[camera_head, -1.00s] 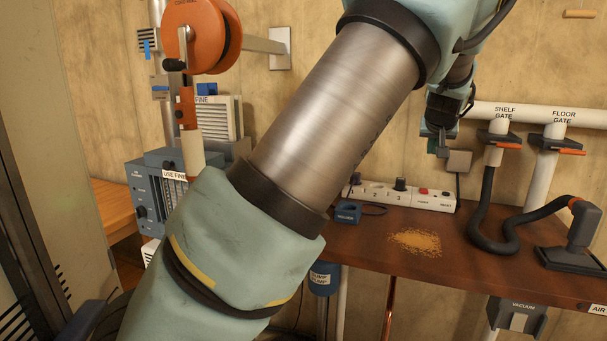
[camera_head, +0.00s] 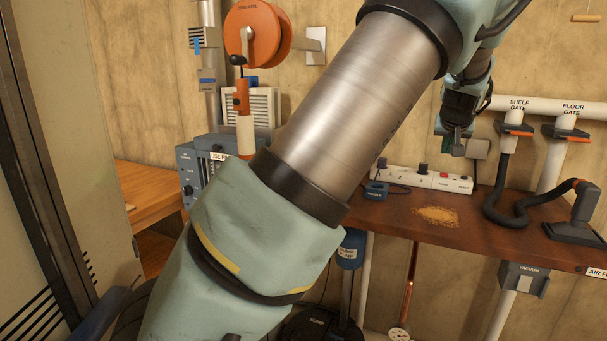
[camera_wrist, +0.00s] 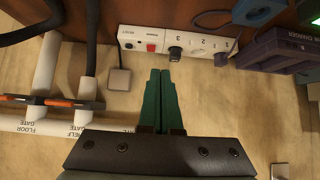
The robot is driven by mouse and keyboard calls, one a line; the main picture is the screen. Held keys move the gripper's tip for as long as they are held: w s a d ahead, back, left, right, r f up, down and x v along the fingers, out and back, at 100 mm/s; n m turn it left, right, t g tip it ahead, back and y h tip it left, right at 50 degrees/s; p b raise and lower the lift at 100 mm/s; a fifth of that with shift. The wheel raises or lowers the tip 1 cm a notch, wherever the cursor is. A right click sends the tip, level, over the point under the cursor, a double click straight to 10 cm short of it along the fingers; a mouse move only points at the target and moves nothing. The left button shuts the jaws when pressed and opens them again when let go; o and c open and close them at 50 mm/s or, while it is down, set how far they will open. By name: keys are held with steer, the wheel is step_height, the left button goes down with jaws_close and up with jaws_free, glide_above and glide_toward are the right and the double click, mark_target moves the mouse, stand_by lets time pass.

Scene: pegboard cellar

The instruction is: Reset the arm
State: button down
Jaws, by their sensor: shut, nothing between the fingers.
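My arm crosses the middle of the head view from lower left to upper right, folded at the elbow. My gripper (camera_head: 455,139) is small and partly hidden by the wrist there, in front of the wall above the brown shelf (camera_head: 380,214). In the wrist view my gripper (camera_wrist: 160,74) shows two green fingers lying together, shut and empty. Past their tips is the white power strip (camera_wrist: 150,42) with a red switch and black knobs; the fingers appear apart from it. The wrist view is upside down relative to the head view.
A pile of yellowish dust (camera_head: 437,215) lies on the shelf. A vacuum nozzle (camera_head: 580,215) and its black hose (camera_head: 500,205) are at right, below the white gate pipes (camera_head: 555,108). An orange reel (camera_head: 257,33) hangs upper left. A grey cabinet (camera_head: 60,150) stands at far left.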

steer(key=s+a+f+n+g+y, duration=0.1)
steer(key=a+f, duration=0.2)
steer(key=a, duration=0.5)
steer(key=s+a+f+n+g+y, duration=0.1)
steer(key=a+f, duration=0.2)
steer(key=a, duration=0.6)
steer(key=s+a+f+n+g+y, duration=0.1)
steer(key=a+f, duration=0.2)
steer(key=a, duration=0.5)
steer(key=s+a+f+g, duration=0.2)
steer(key=s+a, duration=0.7)
steer(key=s, duration=0.1)
steer(key=s+a+f+g+p, duration=0.1)
steer(key=s+a+f+g, duration=0.1)
steer(key=s+a, duration=0.7)
steer(key=shift+s+a+f+n+y, duration=0.2)
steer(key=shift+s+a+n+y, duration=0.15)
steer(key=shift+s+y, duration=0.1)
